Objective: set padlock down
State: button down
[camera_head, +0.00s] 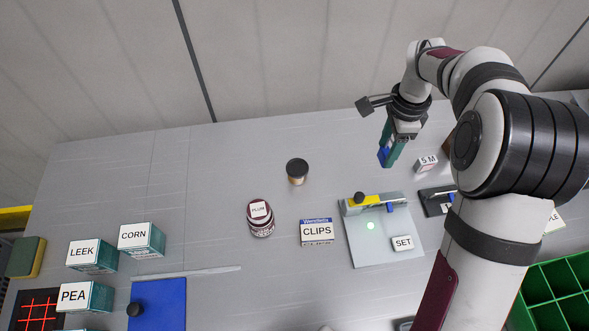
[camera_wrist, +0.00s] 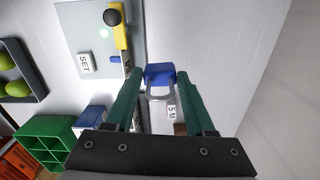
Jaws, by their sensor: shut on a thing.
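My gripper (camera_head: 391,152) is raised over the back right part of the grey table (camera_head: 230,160), its green fingers pointing down. It is shut on the blue padlock (camera_wrist: 159,72). In the wrist view the padlock sits between the fingertips with its grey shackle toward the palm. In the head view only a blue part of the padlock (camera_head: 383,154) shows between the fingers. The padlock appears apart from the tabletop, though the exact height is hard to tell.
A pale plate (camera_head: 366,247) with a yellow bar, a green spot and a SET block lies nearer. An S M block (camera_head: 427,163) stands right of my gripper. A CLIPS box (camera_head: 317,231), PLUM jar (camera_head: 260,219) and dark-lidded jar (camera_head: 297,171) stand left. Table between them is bare.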

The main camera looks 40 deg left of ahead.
jog(key=s+a+n, duration=1.5)
jog(key=a+n, duration=0.2)
jog(key=a, duration=0.3)
jog(key=s+a+f, duration=0.2)
jog(key=a, duration=0.1)
jog(key=s+a+f, duration=0.2)
jog(key=s+a, duration=0.1)
jog(key=s+a+f, duration=0.2)
jog(key=shift+s+a+f, duration=0.25)
jog(key=shift+a+f, duration=0.1)
jog(key=shift+a, duration=0.05)
jog(key=shift+s+a+f, duration=0.1)
jog(key=shift+a+f, duration=0.05)
jog(key=shift+f, duration=1.95)
jog(key=shift+f, duration=0.1)
jog(key=shift+c, duration=1.2)
grip_release()
